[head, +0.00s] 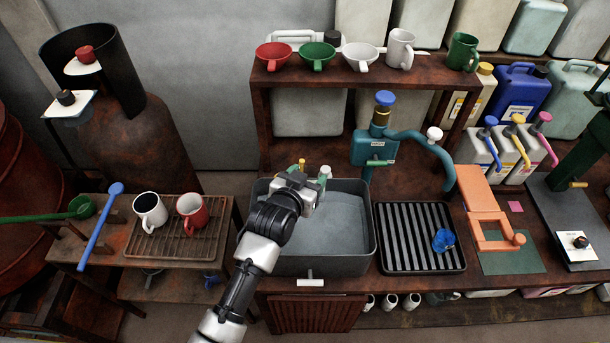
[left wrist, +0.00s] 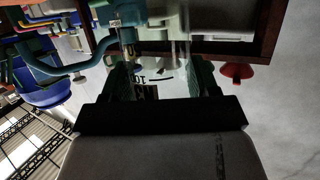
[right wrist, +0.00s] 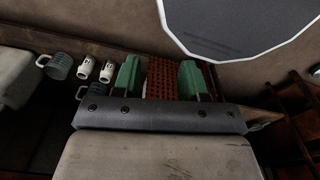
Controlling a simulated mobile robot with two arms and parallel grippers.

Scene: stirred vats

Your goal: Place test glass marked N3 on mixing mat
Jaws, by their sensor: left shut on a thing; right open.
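My left gripper (head: 312,182) is over the grey sink basin (head: 345,225) in the head view. In the left wrist view its fingers (left wrist: 158,82) are shut on a clear test glass (left wrist: 155,84) with dark marking, which I cannot read surely as N3. My right gripper (right wrist: 160,80) is open and empty in the right wrist view and outside the head view. A dark green mat (head: 525,262), which may be the mixing mat, lies right of the black ribbed tray, partly under an orange frame (head: 480,200).
A blue glass (head: 443,240) lies on the black ribbed tray (head: 395,262). A teal tap (head: 375,148) with a curved spout stands behind the basin. A rack (head: 150,250) with two mugs is at left. Pump bottles (head: 515,150) stand at right.

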